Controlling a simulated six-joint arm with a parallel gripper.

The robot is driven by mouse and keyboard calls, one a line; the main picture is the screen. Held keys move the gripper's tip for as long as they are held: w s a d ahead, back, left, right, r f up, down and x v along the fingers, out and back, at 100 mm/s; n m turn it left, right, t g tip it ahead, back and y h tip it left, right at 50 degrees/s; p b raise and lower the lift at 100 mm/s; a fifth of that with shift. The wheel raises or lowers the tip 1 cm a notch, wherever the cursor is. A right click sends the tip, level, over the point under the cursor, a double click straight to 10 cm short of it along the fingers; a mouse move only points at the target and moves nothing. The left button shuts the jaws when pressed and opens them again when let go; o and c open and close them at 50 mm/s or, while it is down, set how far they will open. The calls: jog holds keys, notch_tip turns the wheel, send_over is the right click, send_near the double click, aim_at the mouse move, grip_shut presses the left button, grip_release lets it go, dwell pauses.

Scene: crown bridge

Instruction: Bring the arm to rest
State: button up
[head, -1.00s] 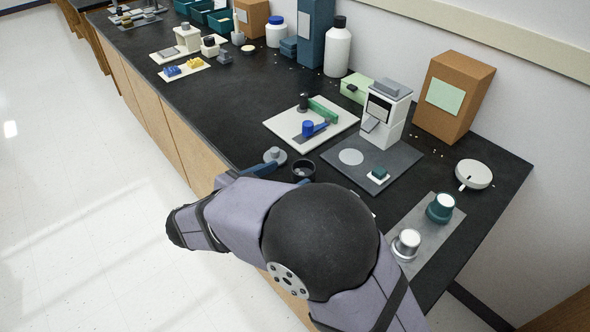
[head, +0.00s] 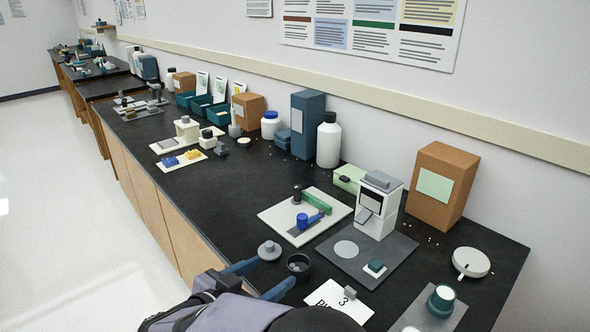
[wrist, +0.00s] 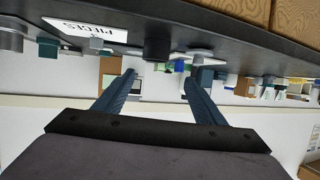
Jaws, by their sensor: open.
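My gripper (head: 276,272) is at the bottom of the head view, by the front edge of the black bench (head: 215,205). Its two blue fingers are spread, with nothing held between them. They also show apart and empty in the wrist view (wrist: 159,84). In the head view the fingertips appear close to a grey knobbed disc (head: 269,251) and a small black cup (head: 298,267). Whether they touch either one, I cannot tell. Most of my arm is below the picture.
A white card (head: 338,301) lies right of the cup. Behind are a white board (head: 275,218) with blue and green parts, a white device (head: 377,207) on a grey mat and a brown box (head: 440,187). The floor (head: 70,240) at left is clear.

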jog(key=w+d+r+n+y+p, duration=0.2)
jog(key=w+r+n+y+p, duration=0.2)
jog(key=w+r+y+p, duration=0.5)
jog(key=s+d+f+n+g+h+p, duration=0.1)
jog(key=s+d+g+p, duration=0.3)
jog(key=s+d, duration=0.6)
jog(key=s+d+f+n+g+p, duration=0.1)
jog(key=s+d+f+g+p, duration=0.2)
jog(key=s, duration=1.3)
jog(key=d+g+p, duration=0.2)
jog(key=d+g, duration=0.3)
jog(key=d, duration=0.3)
jog(key=shift+s+d+n+h, duration=0.25)
jog(key=shift+n+h, duration=0.05)
jog(key=shift+h, duration=0.1)
